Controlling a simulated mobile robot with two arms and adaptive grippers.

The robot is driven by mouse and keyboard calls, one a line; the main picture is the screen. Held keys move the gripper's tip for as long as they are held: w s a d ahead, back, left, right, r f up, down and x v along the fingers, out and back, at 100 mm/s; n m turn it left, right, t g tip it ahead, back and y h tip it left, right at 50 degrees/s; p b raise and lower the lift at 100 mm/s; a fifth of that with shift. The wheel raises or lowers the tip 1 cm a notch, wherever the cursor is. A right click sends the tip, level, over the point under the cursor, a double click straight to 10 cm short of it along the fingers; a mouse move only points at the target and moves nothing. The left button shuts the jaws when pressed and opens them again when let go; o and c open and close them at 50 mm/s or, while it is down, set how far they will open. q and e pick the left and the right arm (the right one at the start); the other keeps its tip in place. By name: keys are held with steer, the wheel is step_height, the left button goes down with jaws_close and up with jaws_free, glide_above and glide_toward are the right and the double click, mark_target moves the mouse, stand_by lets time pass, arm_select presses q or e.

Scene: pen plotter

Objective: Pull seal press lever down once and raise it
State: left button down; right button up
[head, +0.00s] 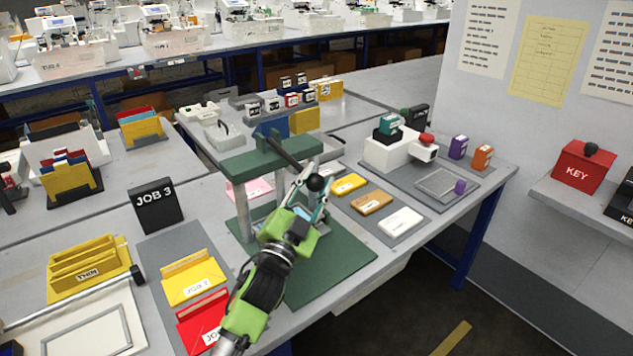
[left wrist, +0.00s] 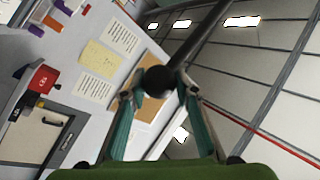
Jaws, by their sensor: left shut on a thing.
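The seal press (head: 262,158) is a green frame on grey posts, standing on a green base mat (head: 335,255). Its dark lever (head: 283,150) slopes out from the top toward the front right and ends in a black ball knob (head: 317,183). My left gripper (head: 312,190) is shut on the knob. In the left wrist view the black knob (left wrist: 157,81) sits between the two fingertips, with the lever rod (left wrist: 205,37) running up and right from it. The forearm and gripper hide part of the press's lower front. My right gripper is out of view.
Yellow, brown and white pads (head: 372,201) lie right of the press. A white device with a red knob (head: 400,150) stands behind them. Yellow and red job folders (head: 190,282) and a black JOB 3 box (head: 155,205) are on the left. Free floor lies at right front.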

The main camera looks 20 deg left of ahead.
arm_select(q)
steer(key=shift+a+f, duration=0.1)
steer(key=shift+f, duration=0.6)
steer(key=c, duration=1.6)
jaws_free()
steer(key=shift+r, duration=0.1)
steer(key=shift+a, duration=0.1)
steer(key=v, duration=1.1)
steer(key=shift+s+r, duration=0.15)
steer(key=shift+s, duration=0.35)
